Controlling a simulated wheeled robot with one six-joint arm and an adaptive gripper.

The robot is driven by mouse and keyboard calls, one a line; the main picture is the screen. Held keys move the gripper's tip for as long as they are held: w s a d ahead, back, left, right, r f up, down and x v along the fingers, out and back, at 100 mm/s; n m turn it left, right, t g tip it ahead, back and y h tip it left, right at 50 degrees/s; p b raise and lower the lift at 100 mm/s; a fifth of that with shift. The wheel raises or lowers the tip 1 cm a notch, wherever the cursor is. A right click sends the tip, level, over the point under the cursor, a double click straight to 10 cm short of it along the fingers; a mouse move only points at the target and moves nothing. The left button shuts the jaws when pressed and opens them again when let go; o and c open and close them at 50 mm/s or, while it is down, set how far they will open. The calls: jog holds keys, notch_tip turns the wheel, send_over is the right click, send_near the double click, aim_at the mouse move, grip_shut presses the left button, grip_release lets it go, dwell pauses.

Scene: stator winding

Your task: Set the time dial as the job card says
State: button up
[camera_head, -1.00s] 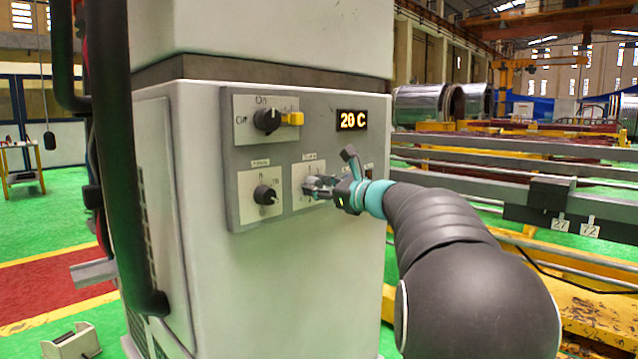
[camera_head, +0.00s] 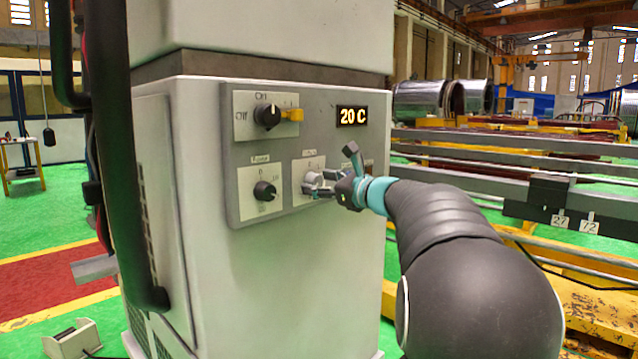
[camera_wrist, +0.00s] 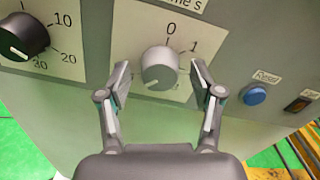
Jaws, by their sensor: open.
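The time dial (camera_wrist: 159,68) is a light grey round knob on a white plate, with a scale showing 0 at the top and 1 to the upper right. In the head view the time dial (camera_head: 313,181) is partly covered by my gripper (camera_head: 318,186). In the wrist view my gripper (camera_wrist: 160,76) is open, with one finger on each side of the dial and gaps visible between fingers and knob. The job card is not seen.
A black knob (camera_wrist: 24,36) with numbers is left of the dial.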

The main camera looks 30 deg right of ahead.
jog(key=v, duration=1.1)
jog(key=shift+s, duration=0.25)
jog(key=s+a+f+n+g+h, duration=0.1)
jog(key=s+a+f+n+g, duration=0.1)
jog(key=f+n+g, duration=0.3)
jog(key=s+a+f+n+h, duration=0.1)
jog(key=s+a+f+n, duration=0.15)
jog(key=f, duration=0.55)
jog(key=s+a+f+n+g, duration=0.1)
jog(key=s+f+n+g, duration=0.25)
jog(key=f, duration=0.25)
jog(key=s+a+f+n+g+h, duration=0.1)
jog(key=s+a+f+n, duration=0.3)
jog(key=s+a+n, duration=0.4)
jog(key=s+a+f+n+g+h, duration=0.2)
jog(key=s+a+f+n+h, duration=0.1)
jog(key=s+a+n, duration=0.6)
jog(key=shift+s+a+f, duration=0.4)
jog(key=shift+s+f, duration=0.05)
jog(key=shift+s, duration=0.2)
